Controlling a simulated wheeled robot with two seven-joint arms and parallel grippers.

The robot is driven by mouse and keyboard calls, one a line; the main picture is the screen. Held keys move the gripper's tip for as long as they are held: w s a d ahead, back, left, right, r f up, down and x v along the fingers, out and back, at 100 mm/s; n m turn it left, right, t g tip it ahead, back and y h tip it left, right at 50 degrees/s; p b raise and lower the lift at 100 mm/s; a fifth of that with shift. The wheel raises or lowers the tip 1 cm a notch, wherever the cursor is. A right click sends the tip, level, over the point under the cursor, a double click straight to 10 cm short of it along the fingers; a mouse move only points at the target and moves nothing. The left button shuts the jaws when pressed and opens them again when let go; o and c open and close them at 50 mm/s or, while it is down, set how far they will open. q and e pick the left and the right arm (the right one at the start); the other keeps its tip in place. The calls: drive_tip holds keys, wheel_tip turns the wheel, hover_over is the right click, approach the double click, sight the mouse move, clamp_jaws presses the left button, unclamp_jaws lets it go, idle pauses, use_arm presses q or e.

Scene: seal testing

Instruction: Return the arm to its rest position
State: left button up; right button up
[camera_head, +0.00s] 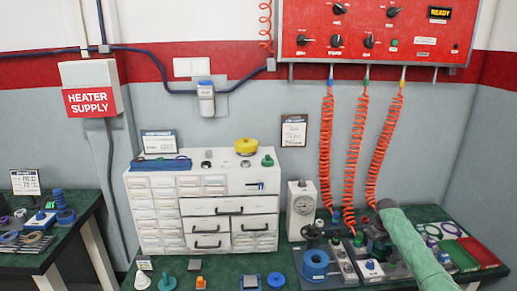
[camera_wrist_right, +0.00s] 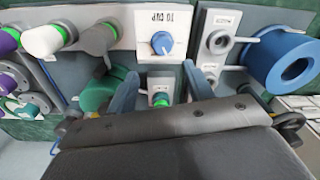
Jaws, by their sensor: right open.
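My right arm (camera_head: 415,248), in a green sleeve, reaches in from the lower right over the green bench. Its grey wrist end is near the hoses, and the arm hides part of the bench fittings. In the right wrist view my right gripper (camera_wrist_right: 163,88) is open, with two blue fingers apart. A small grey block with a green ring and blue end (camera_wrist_right: 160,98) shows between the fingers, and I cannot tell if they touch it. My left gripper is not in view.
Orange coiled hoses (camera_head: 355,150) hang from the red panel (camera_head: 375,30) close by the right arm. A blue knob (camera_wrist_right: 162,43) and a blue ring (camera_wrist_right: 288,62) sit near the fingers. A white drawer cabinet (camera_head: 165,215) stands left; a gauge box (camera_head: 302,208) stands mid-bench.

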drive_tip(key=w+a+r+t+h, duration=0.1)
drive_tip(key=w+a+r+t, duration=0.25)
drive_tip(key=r, duration=0.35)
drive_tip(key=w+a+r+t+h, duration=0.2)
drive_tip(key=w+a+r, duration=0.2)
drive_tip(key=r, duration=0.3)
drive_tip(key=s+a+f+t+y, duration=0.1)
drive_tip(key=s+a+f, duration=0.25)
drive_tip(key=a, duration=0.35)
drive_tip(key=s+a+f+t, duration=0.1)
drive_tip(key=s+a+f, duration=0.1)
drive_tip(key=s+a, duration=0.4)
drive_tip(key=s+a+f+g, duration=0.2)
drive_tip(key=s+a+f, duration=0.4)
drive_tip(key=s+f, duration=0.5)
drive_tip(key=s+a+f+g+y, duration=0.1)
drive_tip(key=s+a+f, duration=0.5)
drive_tip(key=s, duration=2.1)
drive_tip(key=s+a+f+g+y, duration=0.1)
drive_tip(key=s+a+f+g, duration=0.2)
drive_tip(key=s+f, duration=1.5)
drive_tip(key=s+a, duration=0.1)
drive_tip(key=a, duration=0.2)
drive_tip(key=shift+a+m, duration=0.4)
drive_tip(key=shift+s+y, duration=0.1)
drive_tip(key=shift+y, duration=0.2)
